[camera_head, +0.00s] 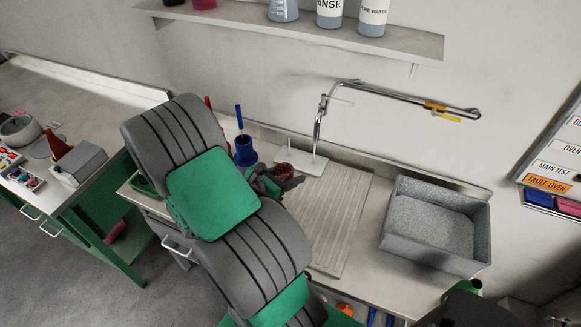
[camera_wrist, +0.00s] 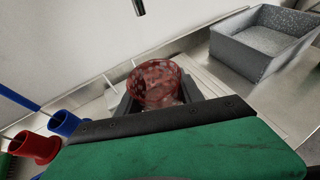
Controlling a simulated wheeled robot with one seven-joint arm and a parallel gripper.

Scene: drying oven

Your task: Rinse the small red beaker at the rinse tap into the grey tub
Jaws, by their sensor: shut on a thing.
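My gripper (camera_wrist: 160,96) is shut on the small red beaker (camera_wrist: 155,80), a see-through red vessel held between the two dark fingers. In the head view the beaker (camera_head: 284,171) shows only in part, behind my arm, near the white plate below the tap. The rinse tap (camera_head: 318,120) is a metal spout on the wall; its tip (camera_wrist: 138,8) shows above the beaker in the wrist view, apart from it. The grey tub (camera_head: 396,236) stands on the counter to the right of the ribbed drainboard, and also shows at the upper right of the wrist view (camera_wrist: 226,46).
The ribbed drainboard (camera_head: 328,215) is clear. A blue holder (camera_head: 245,151) with a brush stands left of the beaker, beside a red holder (camera_wrist: 36,147). A wall shelf (camera_head: 400,42) carries bottles. A metal pipe with a yellow handle (camera_head: 446,117) runs along the wall.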

